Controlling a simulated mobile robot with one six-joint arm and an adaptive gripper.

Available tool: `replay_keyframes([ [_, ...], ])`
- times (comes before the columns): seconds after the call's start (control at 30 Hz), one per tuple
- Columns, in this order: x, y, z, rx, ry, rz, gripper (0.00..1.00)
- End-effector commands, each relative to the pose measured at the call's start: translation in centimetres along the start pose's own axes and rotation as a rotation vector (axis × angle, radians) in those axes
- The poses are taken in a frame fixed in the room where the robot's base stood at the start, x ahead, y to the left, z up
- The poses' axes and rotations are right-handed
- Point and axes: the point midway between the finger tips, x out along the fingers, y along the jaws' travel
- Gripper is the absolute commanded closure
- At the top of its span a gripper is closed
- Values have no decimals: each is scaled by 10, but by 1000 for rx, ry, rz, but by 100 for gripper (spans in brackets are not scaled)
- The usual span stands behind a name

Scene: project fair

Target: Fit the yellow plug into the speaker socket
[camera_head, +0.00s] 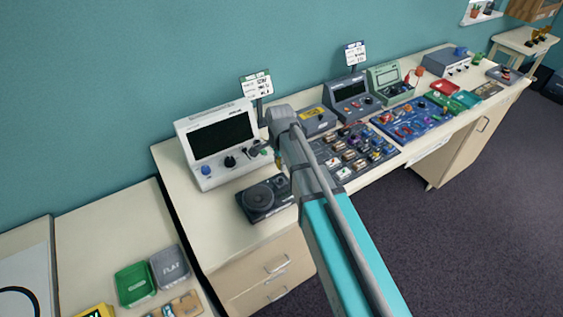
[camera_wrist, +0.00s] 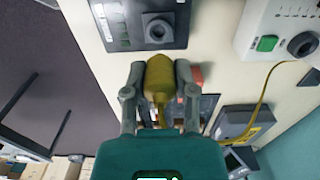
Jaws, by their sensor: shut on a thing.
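My gripper (camera_wrist: 160,69) is shut on the yellow plug (camera_wrist: 158,82) in the wrist view, with one finger on each side of it. The plug's nose points up the picture toward a raised dark square socket (camera_wrist: 157,28) on the speaker's dark panel. A gap shows between plug and socket in the picture; I cannot tell the depth. The dark speaker (camera_head: 264,198) lies on the bench in the head view, its right edge close to my arm. In the head view my arm hides the plug and most of my gripper.
A white oscilloscope (camera_head: 220,140) stands behind the speaker. A yellow cable (camera_wrist: 262,100) runs across the bench in the wrist view. A dark board of parts (camera_head: 345,155) and more instruments lie to the right. Bare bench top (camera_head: 205,222) is left of the speaker.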

Motion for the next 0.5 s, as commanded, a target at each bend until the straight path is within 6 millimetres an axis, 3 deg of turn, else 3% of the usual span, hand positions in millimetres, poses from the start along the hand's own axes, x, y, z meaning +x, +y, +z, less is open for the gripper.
replay_keyframes([
  [0.5, 39, 0, -1, 1, 0, 0, 100],
])
